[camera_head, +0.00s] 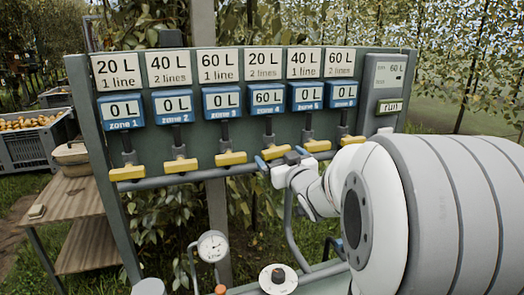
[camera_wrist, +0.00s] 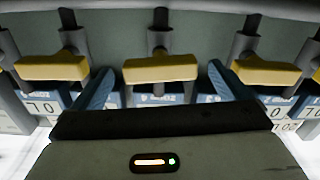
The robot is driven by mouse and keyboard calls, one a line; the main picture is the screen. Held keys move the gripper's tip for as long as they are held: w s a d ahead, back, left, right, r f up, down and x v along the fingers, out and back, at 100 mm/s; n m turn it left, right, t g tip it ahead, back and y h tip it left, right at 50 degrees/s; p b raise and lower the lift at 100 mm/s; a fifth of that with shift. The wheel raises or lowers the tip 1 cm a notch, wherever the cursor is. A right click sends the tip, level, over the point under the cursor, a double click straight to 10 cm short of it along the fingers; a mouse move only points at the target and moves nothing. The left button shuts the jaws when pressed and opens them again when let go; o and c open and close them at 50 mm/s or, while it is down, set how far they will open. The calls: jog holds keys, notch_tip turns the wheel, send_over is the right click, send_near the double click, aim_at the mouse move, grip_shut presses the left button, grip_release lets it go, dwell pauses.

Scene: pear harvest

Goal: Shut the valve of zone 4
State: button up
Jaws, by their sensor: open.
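My gripper (camera_head: 283,157) is open in front of this handle, with one blue fingertip on each side. In the wrist view, which is upside down, a yellow handle (camera_wrist: 160,68) stands between the open fingers of my gripper (camera_wrist: 160,82), apart from both.
Neighbouring handles of zone 3 (camera_head: 230,158) and zone 5 (camera_head: 317,146) are close on both sides. A run panel (camera_head: 390,85) shows 60 L. A pressure gauge (camera_head: 212,246) and dial (camera_head: 278,278) stand below. A wooden table (camera_head: 75,207) and pear crate (camera_head: 35,148) are left.

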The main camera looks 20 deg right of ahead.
aim_at(278, 154)
jog(key=w, duration=0.5)
jog(key=shift+p, duration=0.3)
jog(key=shift+s, duration=0.1)
jog(key=c, duration=1)
jog(key=shift+m, duration=0.8)
jog(key=o, duration=1)
